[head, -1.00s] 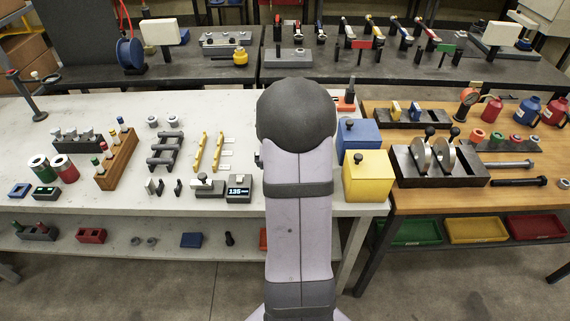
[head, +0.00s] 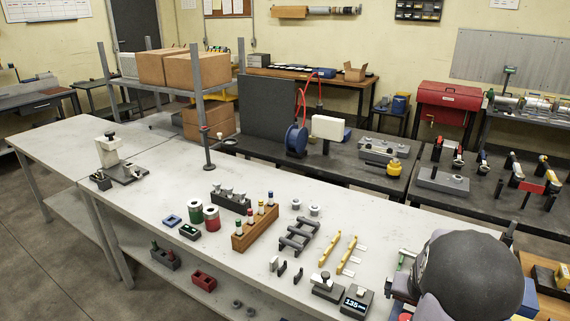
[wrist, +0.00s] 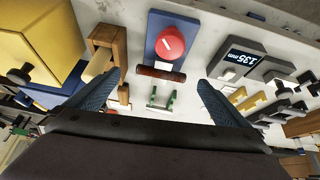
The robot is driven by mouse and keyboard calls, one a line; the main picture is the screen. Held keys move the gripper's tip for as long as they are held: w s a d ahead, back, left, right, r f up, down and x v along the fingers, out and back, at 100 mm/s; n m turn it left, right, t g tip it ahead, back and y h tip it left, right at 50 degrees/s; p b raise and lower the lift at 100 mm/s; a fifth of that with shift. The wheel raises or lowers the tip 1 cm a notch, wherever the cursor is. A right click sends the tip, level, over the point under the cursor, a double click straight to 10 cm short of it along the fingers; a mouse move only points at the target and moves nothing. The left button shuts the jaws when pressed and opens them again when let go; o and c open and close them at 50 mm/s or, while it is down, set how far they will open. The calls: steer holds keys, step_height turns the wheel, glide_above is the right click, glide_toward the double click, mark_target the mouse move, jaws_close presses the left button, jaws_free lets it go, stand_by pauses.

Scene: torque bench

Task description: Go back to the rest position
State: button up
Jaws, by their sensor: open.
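My gripper (wrist: 155,90) shows in the wrist view with its two dark blue fingers spread wide apart. No object is held between them. Beyond the fingertips are a blue base with a red knob (wrist: 170,43), a brown bar (wrist: 161,73) and a small piece with green posts (wrist: 162,99). In the head view my arm's dark rounded joint fills the lower right corner, and the gripper itself is hidden there.
The wrist view has a yellow block (wrist: 38,38) and a wooden frame (wrist: 107,42) at left, and a display box (wrist: 240,58) at right. In the head view the white bench (head: 150,200) holds a wooden peg rack (head: 255,229), black racks and yellow bars (head: 346,255).

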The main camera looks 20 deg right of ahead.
steer(key=s+a+f+n+g+y, duration=0.1)
steer(key=s+a+f+g+y, duration=0.15)
steer(key=s+a, duration=0.45)
steer(key=s+a+f+g+y, duration=0.2)
steer(key=s+a+g, duration=0.1)
steer(key=s+a, duration=0.45)
steer(key=w+a+r+n, duration=0.1)
steer(key=a+r+n, duration=0.1)
steer(key=a, duration=0.7)
steer(key=w+a+r+n+t, duration=0.1)
steer(key=a+r+n, duration=0.2)
steer(key=a+n, duration=0.2)
steer(key=a, duration=0.3)
steer(key=shift+w+a+r, duration=0.2)
steer(key=shift+a, duration=0.2)
step_height(320, 180, down, 40)
steer(key=b, duration=4)
steer(key=shift+t, duration=0.25)
